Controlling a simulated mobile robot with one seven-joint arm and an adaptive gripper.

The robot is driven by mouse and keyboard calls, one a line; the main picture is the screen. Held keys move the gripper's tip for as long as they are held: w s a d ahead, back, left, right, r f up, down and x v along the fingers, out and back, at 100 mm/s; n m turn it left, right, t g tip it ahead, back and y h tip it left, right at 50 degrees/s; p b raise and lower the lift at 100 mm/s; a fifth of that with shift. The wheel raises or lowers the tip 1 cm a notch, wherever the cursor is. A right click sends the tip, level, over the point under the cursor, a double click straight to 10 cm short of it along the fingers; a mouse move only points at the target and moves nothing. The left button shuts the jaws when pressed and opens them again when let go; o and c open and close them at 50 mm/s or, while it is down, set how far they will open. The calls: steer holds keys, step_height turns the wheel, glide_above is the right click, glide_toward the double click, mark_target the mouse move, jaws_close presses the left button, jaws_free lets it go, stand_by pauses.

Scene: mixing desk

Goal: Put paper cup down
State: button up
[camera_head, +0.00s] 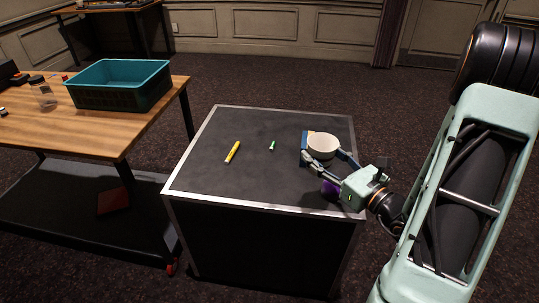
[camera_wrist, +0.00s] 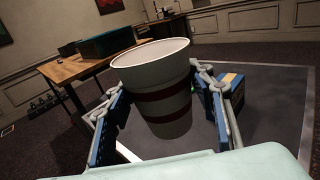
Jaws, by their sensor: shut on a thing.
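The paper cup (camera_wrist: 158,92) is pale with dark red bands and an open top. It is upright between the two fingers of my gripper (camera_wrist: 172,105) in the wrist view. My gripper is shut on its sides. In the head view the cup (camera_head: 321,147) shows over the right part of the black desk top (camera_head: 240,180), with my gripper (camera_head: 326,152) around it from the right. The cup's base is hidden in the head view, so I cannot tell whether it touches the top.
A yellow marker (camera_head: 233,152) and a small green item (camera_head: 272,146) lie on the desk top. A blue and yellow box (camera_head: 305,157) is beside the cup. A purple thing (camera_head: 331,189) is partly hidden under my gripper. A wooden table (camera_head: 85,130) holds a teal crate (camera_head: 120,97) and a jar (camera_head: 42,92).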

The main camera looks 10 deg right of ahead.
steer(key=shift+y, duration=0.3)
steer(key=w+a+f+b, duration=0.2)
steer(key=w+a+f, duration=0.2)
steer(key=f, duration=0.1)
steer(key=w+a+f+b, duration=0.1)
steer(key=w+a+f, duration=0.4)
steer(key=shift+w+a+f+b, duration=0.1)
steer(key=shift+a+b, duration=0.05)
steer(key=shift+b, duration=0.25)
steer(key=shift+w+a+f+b, duration=0.15)
steer(key=shift+f+b, duration=0.15)
steer(key=shift+f, duration=0.65)
steer(key=shift+w+a+f+b, duration=0.1)
steer(key=shift+f+b, duration=0.15)
steer(key=shift+f, duration=0.7)
steer(key=shift+f, duration=0.2)
steer(key=o, duration=0.8)
steer(key=shift+c, duration=0.2)
